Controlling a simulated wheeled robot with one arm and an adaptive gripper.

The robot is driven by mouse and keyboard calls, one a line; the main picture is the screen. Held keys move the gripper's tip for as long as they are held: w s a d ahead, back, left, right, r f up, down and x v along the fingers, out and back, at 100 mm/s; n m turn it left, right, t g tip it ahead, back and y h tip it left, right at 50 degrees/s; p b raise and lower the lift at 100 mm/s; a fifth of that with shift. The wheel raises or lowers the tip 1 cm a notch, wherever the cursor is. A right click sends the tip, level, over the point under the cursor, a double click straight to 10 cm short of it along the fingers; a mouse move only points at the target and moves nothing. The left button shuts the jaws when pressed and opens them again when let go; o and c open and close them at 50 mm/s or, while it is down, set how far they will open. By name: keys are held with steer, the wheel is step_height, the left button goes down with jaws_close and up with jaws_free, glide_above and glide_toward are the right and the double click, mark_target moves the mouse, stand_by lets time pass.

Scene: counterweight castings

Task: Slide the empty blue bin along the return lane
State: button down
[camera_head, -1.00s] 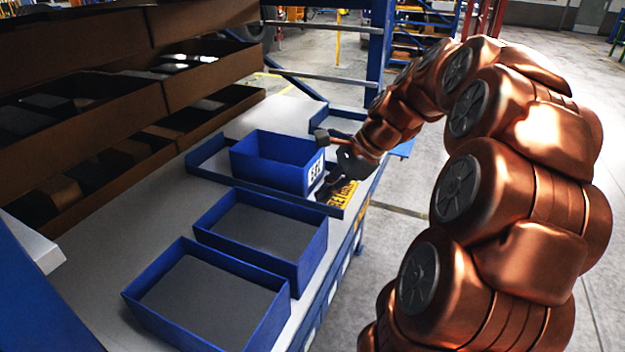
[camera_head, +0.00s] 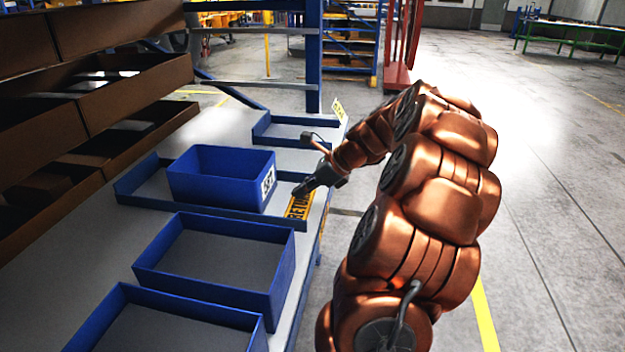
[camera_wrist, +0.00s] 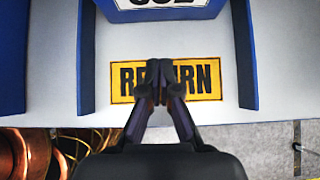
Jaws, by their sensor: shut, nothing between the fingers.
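The empty blue bin (camera_head: 219,183) stands in the return lane (camera_head: 142,178), between low blue side rails, with a white number label (camera_head: 268,182) on its near end. In the wrist view the label end of the bin (camera_wrist: 165,14) is at the top edge, cut off. A yellow RETURN plate (camera_wrist: 206,79) lies at the lane's open end. My gripper (camera_wrist: 160,66) is shut and empty over the plate, its fingertips apart from the bin. In the head view my gripper (camera_head: 298,192) is just right of the bin's labelled end.
Two open blue trays with grey floors, a nearer one (camera_head: 120,292) and a middle one (camera_head: 190,228), stand in front of the lane. Another blue-railed lane (camera_head: 275,125) lies behind. Brown shelf bins (camera_head: 130,88) rise at left. Open floor lies right.

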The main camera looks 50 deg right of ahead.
mark_target(269, 201)
steer(key=x, duration=0.3)
steer(key=shift+a, duration=0.1)
steer(key=shift+w+a+r+p, duration=0.1)
steer(key=shift+w+a+p, duration=0.2)
steer(key=shift+w, duration=0.2)
steer(key=shift+w+a+p, duration=0.2)
steer(key=shift+w+a, duration=0.1)
steer(key=shift+w, duration=0.25)
steer(key=shift+w+a, duration=0.3)
steer(key=shift+w, duration=0.35)
